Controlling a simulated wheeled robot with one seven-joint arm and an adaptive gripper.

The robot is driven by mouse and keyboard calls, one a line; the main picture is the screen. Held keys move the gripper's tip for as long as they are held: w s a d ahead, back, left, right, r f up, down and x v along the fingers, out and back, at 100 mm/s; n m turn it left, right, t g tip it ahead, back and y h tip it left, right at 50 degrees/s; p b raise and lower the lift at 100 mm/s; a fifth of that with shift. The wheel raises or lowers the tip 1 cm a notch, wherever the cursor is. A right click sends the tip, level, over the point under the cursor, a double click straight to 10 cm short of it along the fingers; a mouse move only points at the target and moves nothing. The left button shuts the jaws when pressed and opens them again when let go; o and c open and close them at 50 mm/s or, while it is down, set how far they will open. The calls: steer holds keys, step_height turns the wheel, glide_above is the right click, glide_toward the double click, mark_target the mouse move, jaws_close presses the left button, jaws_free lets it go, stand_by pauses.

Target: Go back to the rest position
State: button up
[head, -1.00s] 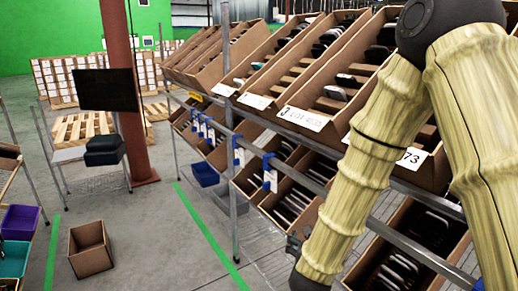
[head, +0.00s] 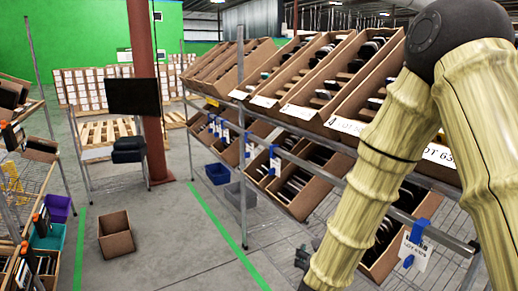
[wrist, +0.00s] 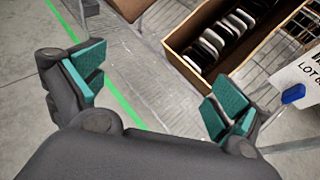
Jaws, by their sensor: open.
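My gripper (wrist: 155,95) is open in the wrist view, its two teal-padded fingers wide apart with nothing between them. Grey floor and a green floor line show beyond the fingers. In the head view my arm, in a ribbed pale yellow cover, hangs down at the right in front of the shelf rack. Only a small dark part of the gripper shows at the lower edge there.
The rack's tilted cartons (head: 300,203) hold dark items at the right. An empty carton (head: 116,234) stands on the floor at the left, near a cart with a purple bin (head: 58,208) and teal bin (head: 48,238). A red column (head: 143,70) stands behind. The middle floor is clear.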

steer(key=s+d+f+m+g+p, duration=0.1)
steer(key=s+d+f+m+g, duration=0.1)
steer(key=s+f+g, duration=0.4)
steer(key=s+d+f+m+g+h+p, duration=0.1)
steer(key=s+d+f+m+g, duration=0.15)
steer(key=s+f, duration=0.35)
steer(key=s+d+f+m+g+p, duration=0.1)
steer(key=s+d+f+m+g, duration=0.2)
steer(key=s, duration=0.5)
steer(key=s+a+f+m+g+y+p, duration=0.25)
steer(key=s+a+f+m+y, duration=0.2)
steer(key=s+m, duration=0.45)
steer(key=s+a+f+m+g+y+p, duration=0.2)
steer(key=s+a+f+m+y+p, duration=0.15)
steer(key=s+a+m, duration=0.45)
steer(key=d+f+m+t+h+p, duration=0.1)
steer(key=d+f+m+t+h, duration=0.2)
steer(key=d+m, duration=0.5)
steer(key=shift+s+d, duration=0.4)
steer(key=shift+d, duration=0.35)
